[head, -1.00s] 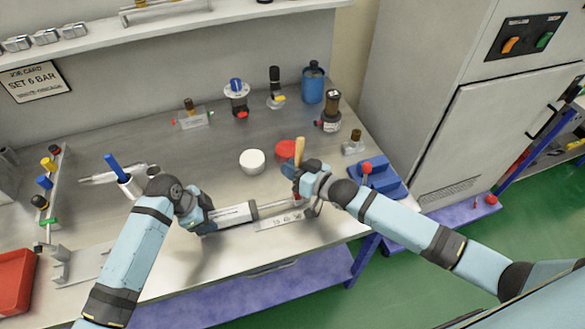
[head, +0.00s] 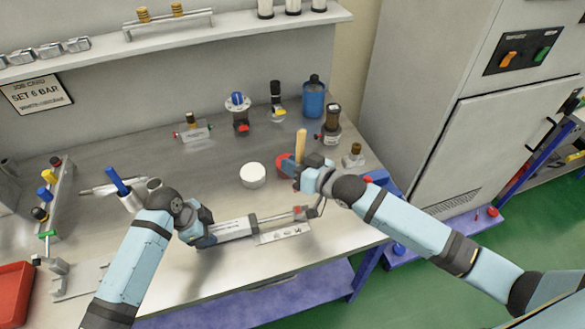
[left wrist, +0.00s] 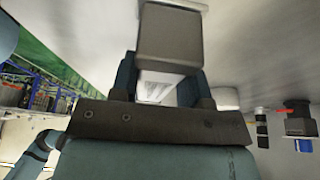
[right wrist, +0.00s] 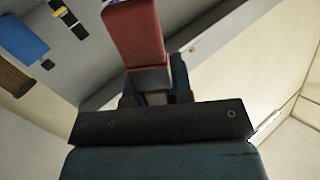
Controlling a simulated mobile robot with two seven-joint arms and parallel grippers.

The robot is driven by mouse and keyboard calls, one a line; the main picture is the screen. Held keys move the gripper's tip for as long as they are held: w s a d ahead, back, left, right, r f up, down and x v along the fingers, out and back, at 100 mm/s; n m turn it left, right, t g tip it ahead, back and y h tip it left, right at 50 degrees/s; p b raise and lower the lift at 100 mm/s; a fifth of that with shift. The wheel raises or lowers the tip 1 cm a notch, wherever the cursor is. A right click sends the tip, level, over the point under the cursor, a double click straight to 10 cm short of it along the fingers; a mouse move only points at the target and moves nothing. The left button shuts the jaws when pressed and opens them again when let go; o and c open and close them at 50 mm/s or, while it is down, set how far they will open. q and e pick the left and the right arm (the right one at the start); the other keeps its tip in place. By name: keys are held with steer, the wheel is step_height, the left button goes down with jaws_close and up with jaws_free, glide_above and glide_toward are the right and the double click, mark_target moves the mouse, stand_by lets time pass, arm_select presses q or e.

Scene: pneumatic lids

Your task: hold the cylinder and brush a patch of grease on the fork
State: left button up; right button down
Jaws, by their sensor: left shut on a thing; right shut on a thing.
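The grey cylinder (head: 235,228) lies along the front of the bench, its rod (head: 272,218) pointing right. My left gripper (head: 208,238) is shut on the cylinder's left end; its grey body shows between the jaws in the left wrist view (left wrist: 158,88). The fork (head: 312,210) is at the rod's right end, with a small red spot beside it. The right wrist view shows a red and grey block (right wrist: 138,40) between the fingers. The bristles are hidden.
Valves, a blue bottle (head: 313,100) and a blue block stand farther back and right.

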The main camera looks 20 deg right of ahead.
stand_by(0.3)
arm_select(q)
steer(key=o, duration=0.9)
steer(key=shift+o, duration=0.2)
steer(key=v, duration=1.2)
steer(key=shift+s, duration=0.1)
